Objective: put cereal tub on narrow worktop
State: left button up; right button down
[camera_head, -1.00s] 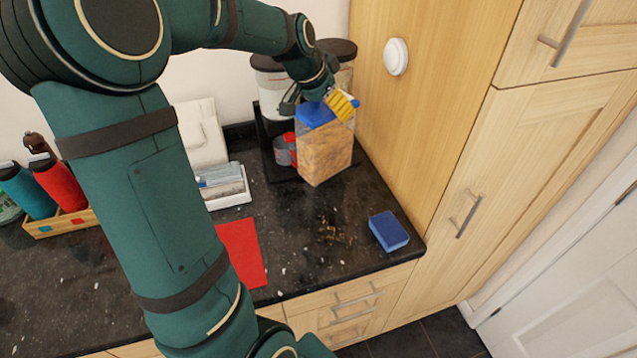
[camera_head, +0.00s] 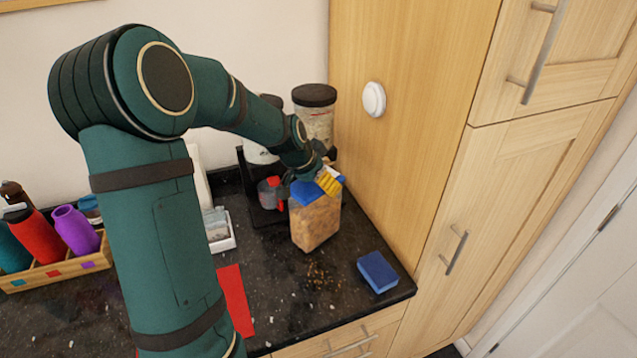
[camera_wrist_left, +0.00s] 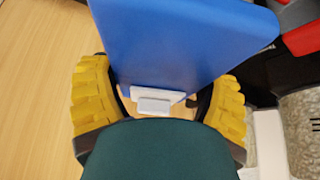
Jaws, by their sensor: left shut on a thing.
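The cereal tub (camera_head: 317,220) is a clear box of brown cereal with a blue lid. It is upright at the back right of the dark speckled worktop (camera_head: 290,315); I cannot tell whether its base touches the top. My left gripper (camera_head: 329,182) has yellow-padded fingers and is shut on the tub at its lid end. In the left wrist view the blue lid (camera_wrist_left: 180,40) lies between the yellow fingers (camera_wrist_left: 160,100). I cannot tell whether this worktop is the narrow one. My right gripper is not in view.
A blue sponge (camera_head: 377,272) lies near the front right edge, beside crumbs (camera_head: 320,275). A dark-lidded jar (camera_head: 315,115) stands behind the tub. A tall wooden cabinet (camera_head: 400,150) bounds the right. A red mat (camera_head: 234,300) and a bottle crate (camera_head: 55,270) are further left.

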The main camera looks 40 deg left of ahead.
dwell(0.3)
pick_arm(q)
jog(key=shift+f, duration=0.1)
jog(key=o, duration=1.1)
jog(key=shift+o, duration=0.2)
jog(key=shift+r, duration=0.25)
jog(key=v, duration=1.1)
jog(key=shift+s+d+r+p, duration=0.1)
jog(key=shift+s+r+p, duration=0.2)
jog(key=shift+s+p, duration=0.05)
